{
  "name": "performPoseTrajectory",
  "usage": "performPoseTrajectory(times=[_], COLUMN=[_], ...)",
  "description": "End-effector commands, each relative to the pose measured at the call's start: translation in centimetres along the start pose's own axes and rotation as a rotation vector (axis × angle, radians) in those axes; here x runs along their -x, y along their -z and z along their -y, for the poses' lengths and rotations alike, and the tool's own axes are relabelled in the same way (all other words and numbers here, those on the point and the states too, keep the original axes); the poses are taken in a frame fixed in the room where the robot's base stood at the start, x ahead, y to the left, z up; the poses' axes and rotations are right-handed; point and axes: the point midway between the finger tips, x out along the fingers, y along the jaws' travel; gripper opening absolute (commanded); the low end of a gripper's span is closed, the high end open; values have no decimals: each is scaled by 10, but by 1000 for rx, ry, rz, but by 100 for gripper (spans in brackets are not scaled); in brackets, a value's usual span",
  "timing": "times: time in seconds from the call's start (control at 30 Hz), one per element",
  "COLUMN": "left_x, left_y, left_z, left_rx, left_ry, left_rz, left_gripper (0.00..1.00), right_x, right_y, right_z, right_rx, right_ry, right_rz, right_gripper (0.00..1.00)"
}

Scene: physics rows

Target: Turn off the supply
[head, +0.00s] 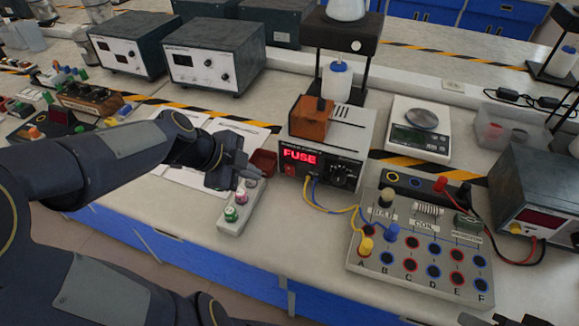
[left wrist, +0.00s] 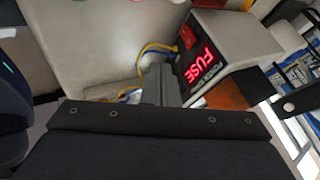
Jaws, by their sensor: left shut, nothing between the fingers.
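The supply (head: 330,148) is a box with a black front panel and a lit red display reading "FUSE". It stands mid-bench. Its red rocker switch (head: 289,169) is at the lower left of the front, and a dark knob sits at the right. The left wrist view also shows the supply (left wrist: 212,66) and its red switch (left wrist: 187,37). My left gripper (head: 246,168) is shut and empty, left of the supply's front and apart from the switch. Its fingers also show in the left wrist view (left wrist: 160,75). I cannot tell the switch's position. My right gripper is not in view.
A brown block (head: 311,119) rests on the supply. A grey strip with coloured caps (head: 240,207) lies below my left gripper, and a dark red tray (head: 263,162) is close by. Yellow and blue leads run to the terminal board (head: 415,262). A scale (head: 418,132) stands right.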

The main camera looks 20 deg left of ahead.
Motion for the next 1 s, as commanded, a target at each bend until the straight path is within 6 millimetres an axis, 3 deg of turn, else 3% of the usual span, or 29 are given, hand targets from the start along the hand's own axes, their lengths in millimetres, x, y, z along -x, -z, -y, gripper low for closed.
performPoseTrajectory(times=[0.17, 0.33, 0.77, 1.0], left_x=[-1, -15, -99, -111], left_y=[0, 0, 2, 4], left_z=[0, -1, -1, 29], left_rx=[1, 2, -1, 0], left_ry=[-1, -4, -6, -1], left_rz=[0, -1, -6, -2], left_gripper=[0, 0, 0, 0], right_x=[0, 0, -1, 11], right_y=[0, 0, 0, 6], right_z=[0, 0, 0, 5], right_rx=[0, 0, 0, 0], right_ry=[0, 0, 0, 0], right_rz=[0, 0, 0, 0], right_gripper=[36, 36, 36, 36])
